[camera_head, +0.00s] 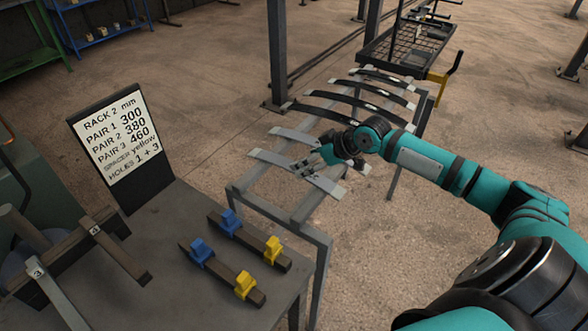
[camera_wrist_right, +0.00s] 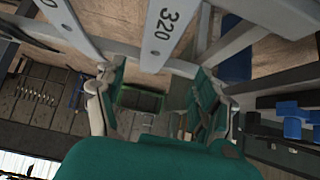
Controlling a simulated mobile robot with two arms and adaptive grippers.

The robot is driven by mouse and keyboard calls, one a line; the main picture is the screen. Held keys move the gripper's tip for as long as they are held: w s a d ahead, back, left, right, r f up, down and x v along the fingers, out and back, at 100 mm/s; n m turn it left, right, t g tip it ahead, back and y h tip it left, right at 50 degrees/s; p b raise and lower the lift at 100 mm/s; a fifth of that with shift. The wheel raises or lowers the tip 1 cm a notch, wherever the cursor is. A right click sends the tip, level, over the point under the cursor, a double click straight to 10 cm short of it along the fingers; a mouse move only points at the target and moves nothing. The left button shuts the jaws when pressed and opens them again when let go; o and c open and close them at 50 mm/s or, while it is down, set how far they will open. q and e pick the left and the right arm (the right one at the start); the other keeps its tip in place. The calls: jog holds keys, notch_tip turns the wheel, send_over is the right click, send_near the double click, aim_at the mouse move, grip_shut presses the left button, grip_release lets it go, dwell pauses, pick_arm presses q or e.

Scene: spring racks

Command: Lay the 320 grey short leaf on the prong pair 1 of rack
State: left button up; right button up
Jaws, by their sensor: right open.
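My right gripper (camera_head: 328,156) is open above the near end of the leaf stand, by two light grey leaves. In the right wrist view, a grey leaf printed 320 (camera_wrist_right: 165,25) lies ahead between the open fingers (camera_wrist_right: 160,72); I see no grip on it. The nearest grey leaf (camera_head: 270,158) and the second one (camera_head: 290,134) lie across the stand; I cannot tell which is the 320 from the head view. At the lower left, a rack has prongs tagged 3 (camera_head: 58,300) and 4 (camera_head: 118,252); prong pair 1 is not identifiable. My left gripper is not in view.
A sign (camera_head: 118,140) reads rack 2, pair 1 300, pair 2 380, pair 3 460. Two bars with blue and yellow blocks (camera_head: 222,272) lie on the grey table (camera_head: 185,305). Darker leaves (camera_head: 345,108) lie farther along the stand (camera_head: 318,250). A black mesh cart (camera_head: 408,50) stands behind.

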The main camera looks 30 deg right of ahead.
jog(key=x, duration=0.4)
jog(key=d+x, duration=0.1)
jog(key=x, duration=0.2)
jog(key=shift+w+f, duration=0.1)
jog(key=shift+f, duration=0.15)
jog(key=shift+c, duration=0.2)
grip_shut()
jog(key=shift+r+p, duration=0.15)
jog(key=shift+p, duration=0.15)
